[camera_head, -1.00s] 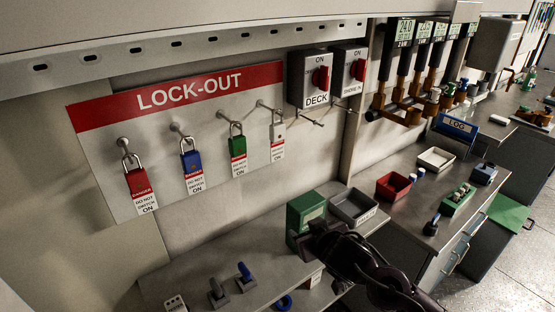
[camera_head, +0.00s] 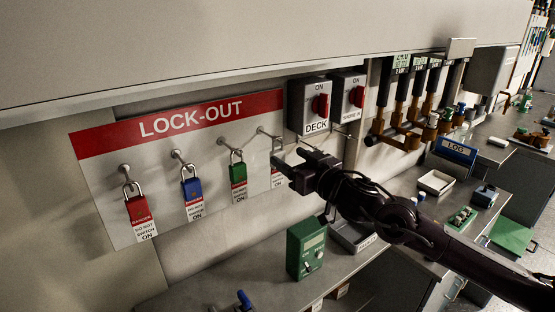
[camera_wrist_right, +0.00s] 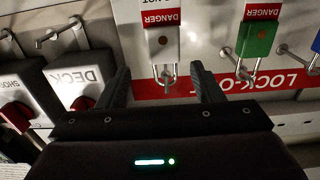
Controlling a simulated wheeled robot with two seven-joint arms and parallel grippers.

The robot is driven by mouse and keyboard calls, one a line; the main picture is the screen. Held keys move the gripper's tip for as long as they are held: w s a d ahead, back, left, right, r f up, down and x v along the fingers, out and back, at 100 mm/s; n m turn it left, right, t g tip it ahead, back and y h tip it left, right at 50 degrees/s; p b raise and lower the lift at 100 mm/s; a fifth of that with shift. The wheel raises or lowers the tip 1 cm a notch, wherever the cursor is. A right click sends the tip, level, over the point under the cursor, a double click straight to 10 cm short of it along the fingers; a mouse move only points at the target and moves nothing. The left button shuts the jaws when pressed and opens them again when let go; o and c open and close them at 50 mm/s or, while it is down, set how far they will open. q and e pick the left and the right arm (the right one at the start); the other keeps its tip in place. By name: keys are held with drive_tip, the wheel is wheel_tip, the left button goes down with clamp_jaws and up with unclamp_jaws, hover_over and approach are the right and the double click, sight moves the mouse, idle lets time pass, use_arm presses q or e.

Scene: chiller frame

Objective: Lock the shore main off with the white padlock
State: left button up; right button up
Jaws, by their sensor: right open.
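The white padlock (camera_wrist_right: 162,42) hangs by its shackle on the rightmost hook of the lock-out board, with a danger tag on it. In the head view it is partly hidden by my right gripper (camera_head: 287,167). In the right wrist view my right gripper (camera_wrist_right: 163,85) is open, its two fingers apart on either side of the padlock's shackle, nothing clearly held. The shore switch (camera_head: 349,98) is a grey box with a red handle, right of the deck switch (camera_head: 310,105); it also shows in the right wrist view (camera_wrist_right: 20,108). My left gripper is out of view.
Red (camera_head: 139,208), blue (camera_head: 192,186) and green (camera_head: 238,173) padlocks hang on the lock-out board (camera_head: 105,145) to the left. Pipes and valves stand right of the switches.

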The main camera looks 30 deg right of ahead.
sight(278, 150)
drive_tip(key=w+p, duration=0.1)
drive_tip(key=w, duration=0.1)
drive_tip(key=w+a+p, duration=0.1)
drive_tip(key=w, duration=0.1)
drive_tip(key=shift+w+r, duration=0.2)
drive_tip(key=shift+w, duration=0.05)
drive_tip(key=shift+w+a+f+p, duration=0.1)
drive_tip(key=shift+w+a+p, duration=0.05)
drive_tip(key=shift+w+p, duration=0.2)
drive_tip(key=shift+c, duration=0.4)
drive_tip(key=c, duration=1.1)
